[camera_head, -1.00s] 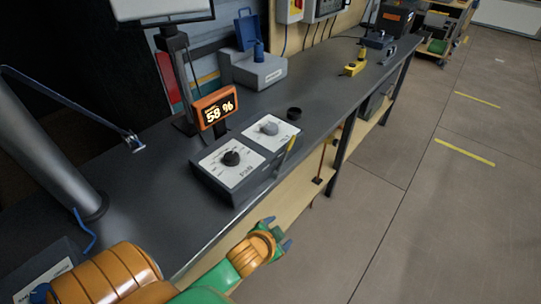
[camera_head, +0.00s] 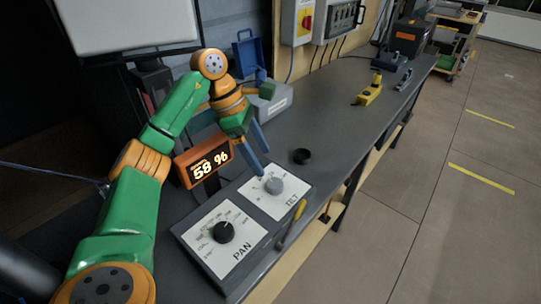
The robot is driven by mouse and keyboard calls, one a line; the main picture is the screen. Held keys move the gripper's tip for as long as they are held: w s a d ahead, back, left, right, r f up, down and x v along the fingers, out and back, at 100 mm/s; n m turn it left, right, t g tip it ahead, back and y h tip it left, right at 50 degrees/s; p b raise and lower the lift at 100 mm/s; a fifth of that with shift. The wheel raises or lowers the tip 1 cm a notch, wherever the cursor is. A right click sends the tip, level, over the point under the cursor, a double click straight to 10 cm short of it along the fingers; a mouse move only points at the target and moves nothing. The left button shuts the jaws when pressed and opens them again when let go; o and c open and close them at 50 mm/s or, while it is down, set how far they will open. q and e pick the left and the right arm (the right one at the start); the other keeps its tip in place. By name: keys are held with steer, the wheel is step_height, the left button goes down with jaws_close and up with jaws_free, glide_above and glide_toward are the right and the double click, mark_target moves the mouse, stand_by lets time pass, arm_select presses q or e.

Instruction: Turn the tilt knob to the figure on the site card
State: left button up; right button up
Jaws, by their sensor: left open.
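An orange-framed display (camera_head: 203,159) behind the box reads 58 %. I cannot make out a site card. My right gripper is not in view.
A small black round piece (camera_head: 301,156) lies on the grey bench (camera_head: 330,125) behind the box. A yellow marker-like item (camera_head: 299,210) is at the box's right edge. A grey case (camera_head: 271,103) and a yellow tool (camera_head: 369,92) stand farther back.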

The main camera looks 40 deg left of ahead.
mark_target(273, 183)
arm_select(q)
steer(key=d+f, duration=0.1)
steer(key=s+d+f, duration=0.1)
steer(key=d+f, duration=0.1)
steer(key=shift+s+d, duration=0.1)
steer(key=shift+s, duration=0.05)
steer(key=shift+x, duration=1.05)
steer(key=shift+w+a+f, duration=0.2)
steer(key=shift+w+f, duration=0.05)
steer(key=shift+f, duration=0.05)
steer(key=shift+s+d+r, duration=0.1)
steer(key=c, duration=0.7)
jaws_close()
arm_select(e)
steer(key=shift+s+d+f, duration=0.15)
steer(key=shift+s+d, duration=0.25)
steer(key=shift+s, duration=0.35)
